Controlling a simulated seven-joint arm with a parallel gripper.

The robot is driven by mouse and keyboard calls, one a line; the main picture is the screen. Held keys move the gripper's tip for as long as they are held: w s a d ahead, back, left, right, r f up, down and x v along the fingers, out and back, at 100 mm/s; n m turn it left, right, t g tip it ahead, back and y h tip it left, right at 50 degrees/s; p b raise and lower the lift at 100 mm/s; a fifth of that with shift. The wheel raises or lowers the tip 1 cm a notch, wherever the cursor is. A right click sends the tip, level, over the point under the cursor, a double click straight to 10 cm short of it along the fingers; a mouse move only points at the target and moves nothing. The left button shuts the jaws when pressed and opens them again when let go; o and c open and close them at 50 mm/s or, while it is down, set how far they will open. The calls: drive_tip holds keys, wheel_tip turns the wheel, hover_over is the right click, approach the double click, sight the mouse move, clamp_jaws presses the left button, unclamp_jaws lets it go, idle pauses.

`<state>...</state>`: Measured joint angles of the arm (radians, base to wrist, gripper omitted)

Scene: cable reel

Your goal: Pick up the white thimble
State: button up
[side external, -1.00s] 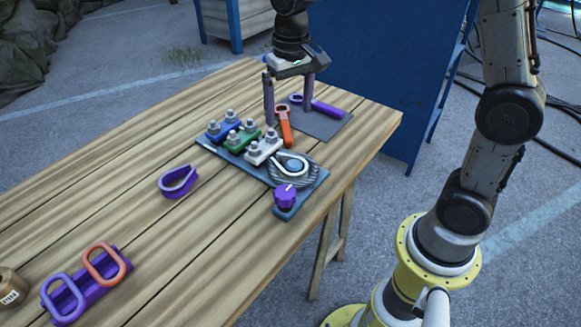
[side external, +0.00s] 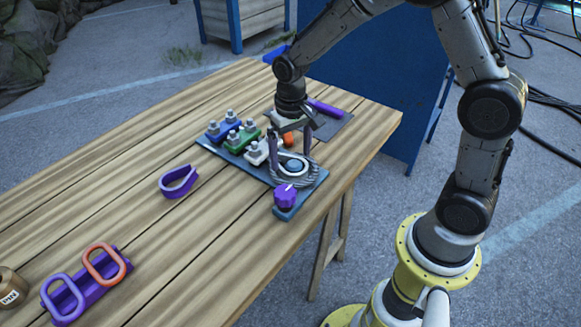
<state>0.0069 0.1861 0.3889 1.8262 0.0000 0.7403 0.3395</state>
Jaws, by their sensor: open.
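The white thimble (side external: 282,169) is a small teardrop loop lying on a grey cable coil at the right end of the dark board. It rings a round blue-grey piece, and part of it is hidden by my gripper. My gripper (side external: 290,164) points down with its fingers open, one on the left and one on the right of the thimble in the side external view. Its fingertips are low, close to the coil. I cannot tell whether they touch the thimble.
The dark board (side external: 233,160) carries blue, green and white clamps with bolts, and a purple knob (side external: 286,197). A purple thimble (side external: 178,182) lies on bare wood to the left.

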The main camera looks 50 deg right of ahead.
wheel_tip(320, 180, down, 2)
drive_tip(key=shift+f, duration=0.1)
drive_tip(key=c, duration=1.4)
